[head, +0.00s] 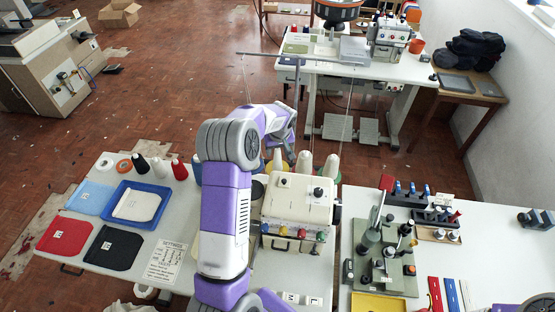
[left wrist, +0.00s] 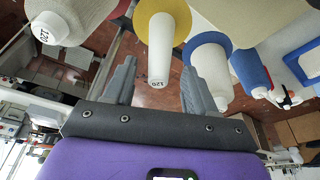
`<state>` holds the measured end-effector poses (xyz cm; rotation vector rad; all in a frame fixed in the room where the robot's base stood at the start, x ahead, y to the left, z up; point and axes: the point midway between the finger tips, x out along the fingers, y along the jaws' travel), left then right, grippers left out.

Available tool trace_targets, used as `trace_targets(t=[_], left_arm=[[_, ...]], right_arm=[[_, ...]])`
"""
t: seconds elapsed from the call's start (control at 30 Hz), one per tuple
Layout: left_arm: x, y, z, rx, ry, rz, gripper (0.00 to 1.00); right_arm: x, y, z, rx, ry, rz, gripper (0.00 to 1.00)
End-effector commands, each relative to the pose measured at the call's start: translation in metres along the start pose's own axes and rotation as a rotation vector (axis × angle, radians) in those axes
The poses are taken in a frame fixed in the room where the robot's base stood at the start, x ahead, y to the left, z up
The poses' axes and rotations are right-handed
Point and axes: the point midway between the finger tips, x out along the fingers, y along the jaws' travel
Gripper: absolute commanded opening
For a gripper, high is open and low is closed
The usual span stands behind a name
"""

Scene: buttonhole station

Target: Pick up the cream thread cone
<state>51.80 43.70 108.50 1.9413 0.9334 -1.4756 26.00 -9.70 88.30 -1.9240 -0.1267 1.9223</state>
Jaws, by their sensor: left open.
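A pale cream cone (left wrist: 160,40) on a yellow base, its tip marked 120, stands between the fingers of my left gripper (left wrist: 158,66) in the left wrist view. The fingers are open and I see no grip on it. In the head view a pale cone (head: 278,160) stands behind the sewing machine, close to my left gripper (head: 286,148), whose fingers are mostly hidden by my arm. Similar pale cones stand beside it: one with a blue base (left wrist: 210,62) and one marked 120 (left wrist: 62,24). Which is the cream one by colour is hard to tell. My right gripper does not show.
The cream-coloured sewing machine (head: 297,200) stands just in front of the cones. Black, white and red spools (head: 158,167) and a blue tray (head: 160,188) lie to the left. A press fixture (head: 380,245) stands on the right table. Another workstation (head: 330,62) is behind.

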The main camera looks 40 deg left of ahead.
Motion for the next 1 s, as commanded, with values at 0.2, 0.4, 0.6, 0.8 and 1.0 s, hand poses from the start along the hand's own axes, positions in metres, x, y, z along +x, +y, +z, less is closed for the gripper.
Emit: trace_targets(t=[0.2, 0.4, 0.6, 0.8, 1.0], left_arm=[[0.0057, 0.0006, 0.0000, 0.000, 0.001, 0.001, 0.56], [0.0055, 0.0005, -0.0001, 0.000, 0.001, 0.001, 0.37], [0.0054, 0.0004, -0.0001, 0.000, 0.001, 0.001, 0.07], [0.0054, 0.0004, -0.0001, 0.000, 0.001, 0.001, 0.00], [0.0046, 0.0005, -0.0004, 0.000, 0.001, 0.001, 0.00]], right_arm=[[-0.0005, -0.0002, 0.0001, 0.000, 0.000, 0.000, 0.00], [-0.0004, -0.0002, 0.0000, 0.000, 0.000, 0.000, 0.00], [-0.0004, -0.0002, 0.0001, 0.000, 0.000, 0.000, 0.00], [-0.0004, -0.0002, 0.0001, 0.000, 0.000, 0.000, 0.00], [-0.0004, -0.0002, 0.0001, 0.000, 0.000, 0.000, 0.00]])
